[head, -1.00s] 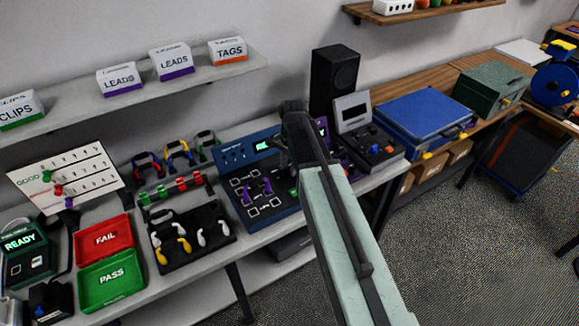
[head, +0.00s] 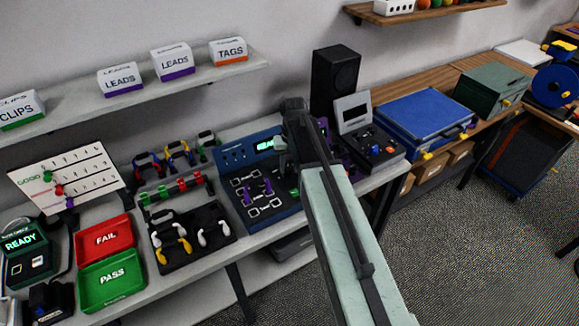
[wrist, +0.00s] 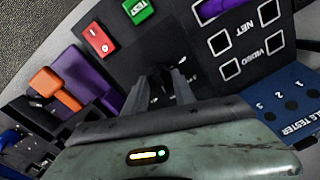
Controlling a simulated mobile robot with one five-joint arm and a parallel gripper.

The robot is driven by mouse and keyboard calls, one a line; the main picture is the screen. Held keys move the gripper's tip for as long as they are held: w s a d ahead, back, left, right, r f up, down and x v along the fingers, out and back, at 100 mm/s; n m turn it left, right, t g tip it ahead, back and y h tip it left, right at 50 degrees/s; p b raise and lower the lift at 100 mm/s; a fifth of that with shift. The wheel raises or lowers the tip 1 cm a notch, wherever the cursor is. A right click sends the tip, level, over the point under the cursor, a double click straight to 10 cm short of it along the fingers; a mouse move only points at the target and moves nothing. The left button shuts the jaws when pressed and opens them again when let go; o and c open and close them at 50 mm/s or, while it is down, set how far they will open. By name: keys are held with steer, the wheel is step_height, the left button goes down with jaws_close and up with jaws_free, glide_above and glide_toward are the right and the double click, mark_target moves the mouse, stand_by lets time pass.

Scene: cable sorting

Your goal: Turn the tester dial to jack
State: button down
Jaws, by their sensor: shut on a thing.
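The cable tester (head: 228,155) is a dark blue and black console on the bench, with a lit green display (head: 265,145) partly covered by my arm. Its sloped face also shows in the wrist view (wrist: 200,75), with a green TEST button (wrist: 140,10), a red switch (wrist: 99,36) and square NET and VIDEO sockets. My gripper (wrist: 163,78) is down at the tester's face, shut on the dial, which is mostly hidden between the fingers. Small white marks show around it, too small to read. The dial's setting cannot be read. In the head view my gripper (head: 284,160) covers the tester's right part.
Left of the tester are a black tray (head: 180,262) of white and yellow cables, a red FAIL bin (head: 124,224) and a green PASS bin (head: 98,298).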

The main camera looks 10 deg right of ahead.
steer(key=shift+w+n, duration=0.1)
steer(key=shift+n, duration=0.7)
steer(key=c, duration=1)
jaws_free()
steer(key=shift+c, duration=0.2)
steer(key=shift+r, duration=0.1)
steer(key=r+p, duration=0.8)
steer(key=shift+d, duration=0.2)
steer(key=shift+f, duration=0.15)
